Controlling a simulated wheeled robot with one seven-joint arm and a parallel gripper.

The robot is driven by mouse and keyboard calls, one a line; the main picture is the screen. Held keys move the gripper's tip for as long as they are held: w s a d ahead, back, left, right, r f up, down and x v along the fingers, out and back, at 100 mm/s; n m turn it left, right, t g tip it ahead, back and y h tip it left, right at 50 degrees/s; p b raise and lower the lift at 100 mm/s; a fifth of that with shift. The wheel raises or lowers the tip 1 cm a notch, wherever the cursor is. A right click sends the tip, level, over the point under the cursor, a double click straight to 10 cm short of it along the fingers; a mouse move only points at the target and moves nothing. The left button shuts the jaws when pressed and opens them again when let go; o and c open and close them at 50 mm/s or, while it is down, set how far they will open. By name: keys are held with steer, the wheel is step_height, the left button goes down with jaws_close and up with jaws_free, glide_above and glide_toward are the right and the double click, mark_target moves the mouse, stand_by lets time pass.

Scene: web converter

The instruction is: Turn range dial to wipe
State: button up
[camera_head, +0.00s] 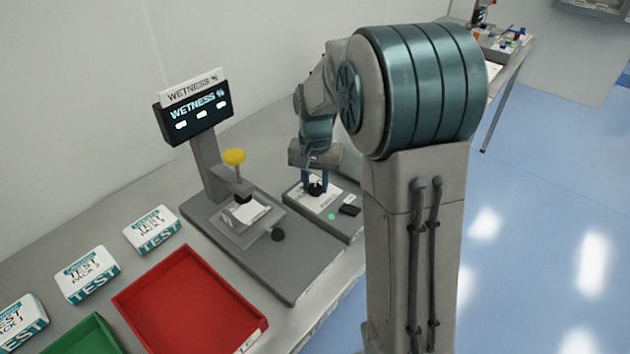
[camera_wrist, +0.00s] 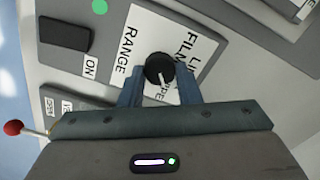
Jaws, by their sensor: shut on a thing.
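The range dial (camera_wrist: 159,68) is a round black knob with a pale pointer line. It sits on a white label reading RANGE, with FILM, a word starting LI and a word ending in IPE; the gripper and dial partly cover the words. My gripper (camera_wrist: 160,88) has its two blue fingers on either side of the dial and is shut on it. The pointer line aims toward the lower right in the wrist view, near the IPE word. In the head view, the dial (camera_head: 316,189) shows as a dark knob between the fingertips of my gripper (camera_head: 317,186).
Beside the dial are a black rocker switch (camera_wrist: 66,35) marked ON and a green light (camera_wrist: 99,6). Left of this box stands the wetness tester (camera_head: 290,285) with a yellow knob (camera_head: 234,157) and display (camera_head: 197,113). A red tray (camera_head: 262,322) and several test packs lie further left.

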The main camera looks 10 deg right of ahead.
mark_target(315, 186)
steer(key=shift+m, duration=0.8)
steer(key=o, duration=1)
steer(key=shift+c, duration=0.2)
step_height(315, 186, up, 14)
